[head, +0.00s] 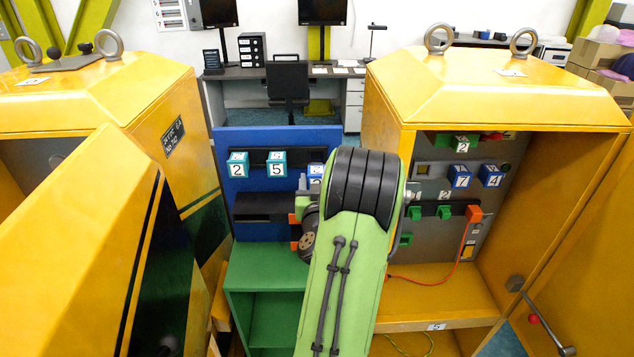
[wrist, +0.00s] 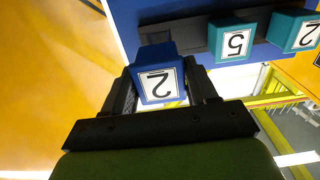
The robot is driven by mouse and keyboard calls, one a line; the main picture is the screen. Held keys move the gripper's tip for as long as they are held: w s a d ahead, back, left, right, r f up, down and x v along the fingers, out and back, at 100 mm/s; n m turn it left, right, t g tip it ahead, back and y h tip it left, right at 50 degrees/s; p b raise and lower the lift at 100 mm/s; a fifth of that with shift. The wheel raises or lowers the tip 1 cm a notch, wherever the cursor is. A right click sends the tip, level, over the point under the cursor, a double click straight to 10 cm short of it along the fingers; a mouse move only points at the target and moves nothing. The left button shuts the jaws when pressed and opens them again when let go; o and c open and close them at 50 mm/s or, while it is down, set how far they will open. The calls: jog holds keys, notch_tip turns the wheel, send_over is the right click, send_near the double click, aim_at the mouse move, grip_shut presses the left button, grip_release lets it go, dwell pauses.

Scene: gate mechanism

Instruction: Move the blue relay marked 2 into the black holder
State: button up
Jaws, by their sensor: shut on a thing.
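The blue relay marked 2 (wrist: 160,78) is between the two fingers of my gripper (wrist: 163,72), which is shut on it. Its number face points toward the wrist camera. In the head view part of a blue relay (head: 316,172) shows on the right of the blue panel (head: 225,150), left of my arm. The relay is in front of a black rail (wrist: 190,36); I cannot tell whether it touches it. My arm hides most of the gripper in the head view. A dark square holder (head: 424,169) shows in the right cabinet, left of the blue relay 7 (head: 459,176).
Teal relays 2 (head: 238,164) and 5 (head: 277,163) sit on the rail beside the held one. A blue relay 4 (head: 491,175), green parts and an orange plug (head: 474,213) with a cable are in the right cabinet (head: 385,110). An open yellow door (head: 80,240) stands left.

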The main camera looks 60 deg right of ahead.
aim_at(316, 167)
jog(key=p+x, duration=0.1)
jog(key=x, duration=0.1)
jog(key=p+x, duration=0.2)
jog(key=shift+r, duration=0.2)
jog(key=shift+w+d+f+p, duration=0.1)
jog(key=shift+p, duration=0.25)
jog(key=shift+d, duration=0.1)
jog(key=shift+w+d+f, duration=0.15)
jog(key=shift+w+d, duration=0.05)
jog(key=shift+s+a, duration=0.1)
jog(key=shift+p+x, duration=0.9)
jog(key=shift+p, duration=0.25)
dwell(0.8)
jog(key=shift+r, duration=0.2)
